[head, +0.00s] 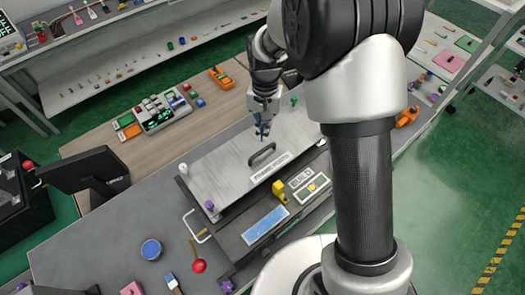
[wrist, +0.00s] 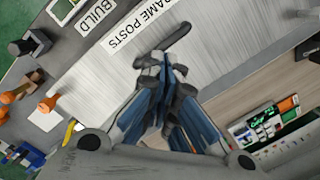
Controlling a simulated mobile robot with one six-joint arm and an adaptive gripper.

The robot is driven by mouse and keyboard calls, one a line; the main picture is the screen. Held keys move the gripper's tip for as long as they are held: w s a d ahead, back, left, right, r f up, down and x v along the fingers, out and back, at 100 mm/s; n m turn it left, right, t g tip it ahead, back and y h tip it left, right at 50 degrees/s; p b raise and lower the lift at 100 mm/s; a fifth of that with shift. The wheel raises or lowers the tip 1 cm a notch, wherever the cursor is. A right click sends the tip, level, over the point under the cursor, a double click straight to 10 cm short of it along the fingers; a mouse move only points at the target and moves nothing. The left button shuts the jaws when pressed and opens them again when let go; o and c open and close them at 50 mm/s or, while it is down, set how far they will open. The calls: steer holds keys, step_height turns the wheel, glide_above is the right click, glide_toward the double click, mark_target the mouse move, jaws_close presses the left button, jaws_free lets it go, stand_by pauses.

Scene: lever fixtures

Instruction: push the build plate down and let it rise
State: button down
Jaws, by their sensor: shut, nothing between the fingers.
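The build plate (head: 225,180) is a broad silver brushed-metal plate on the workbench, with knobs near its corners. A dark arched handle (head: 262,154) stands on it, beside a white label. My gripper (head: 263,134) points down above the plate, close to the handle, with its fingers shut and empty. In the wrist view the plate (wrist: 110,85) fills the middle, and the fingertips (wrist: 172,65) overlap the handle (wrist: 150,72). I cannot tell whether they touch it. Part of the plate's right side is hidden by my arm.
A red-knobbed lever (head: 199,266) is at the front left. A control box (head: 160,113) and an orange part (head: 221,78) are behind. A monitor (head: 88,170) stands left.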

mark_target(263, 143)
steer(key=shift+s+a+f+b, duration=0.15)
steer(key=shift+f+b, duration=0.8)
steer(key=shift+f, duration=0.55)
steer(key=shift+s+d+f+b, duration=0.15)
steer(key=shift+f+b, duration=0.75)
steer(key=shift+f, duration=0.55)
